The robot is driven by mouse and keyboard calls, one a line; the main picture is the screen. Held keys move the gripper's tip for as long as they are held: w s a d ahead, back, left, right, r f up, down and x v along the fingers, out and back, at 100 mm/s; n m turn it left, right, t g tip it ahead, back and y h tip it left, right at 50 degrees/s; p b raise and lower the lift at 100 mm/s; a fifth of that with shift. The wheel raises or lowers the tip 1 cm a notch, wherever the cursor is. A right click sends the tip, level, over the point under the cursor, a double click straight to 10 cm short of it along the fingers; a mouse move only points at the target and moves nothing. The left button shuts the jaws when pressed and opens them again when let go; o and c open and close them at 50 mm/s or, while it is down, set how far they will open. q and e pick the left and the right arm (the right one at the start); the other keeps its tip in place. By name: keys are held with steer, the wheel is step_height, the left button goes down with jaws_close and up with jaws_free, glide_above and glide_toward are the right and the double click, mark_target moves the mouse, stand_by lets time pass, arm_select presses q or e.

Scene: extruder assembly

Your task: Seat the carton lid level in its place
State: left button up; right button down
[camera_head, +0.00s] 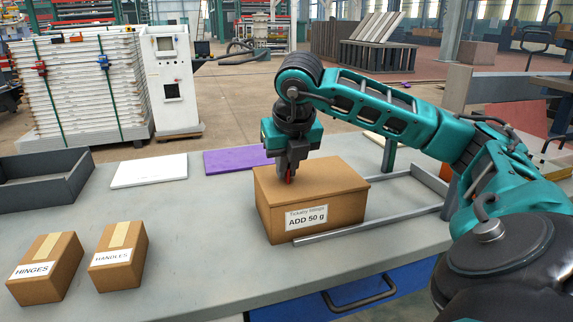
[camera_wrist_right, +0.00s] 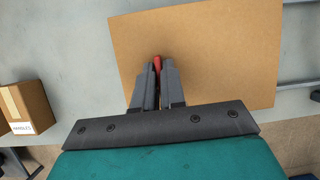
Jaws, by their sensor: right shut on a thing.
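The brown carton (camera_head: 280,222) stands on the grey table, with a white label reading "ADD 50 g" on its front. Its flat brown lid (camera_head: 335,178) lies across the top and looks about level; I cannot tell whether a thin gap is left under it. It also fills much of the right wrist view (camera_wrist_right: 225,50). My right gripper (camera_head: 288,178) points straight down over the lid and is shut on the small red knob (camera_wrist_right: 157,62). The fingers hide most of the knob. My left gripper is not in view.
Small cartons marked HINGES (camera_head: 45,268) and HANDLES (camera_head: 118,257) stand at the front left. A grey tray (camera_head: 40,190), a white plate (camera_head: 150,171) and a purple plate (camera_head: 236,159) lie behind. A metal rail frame (camera_head: 375,228) lies close to the carton's right side.

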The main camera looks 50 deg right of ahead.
steer(key=c, duration=1.1)
jaws_free()
steer(key=p+v, duration=0.5)
steer(key=v, duration=0.8)
steer(key=shift+f, duration=0.1)
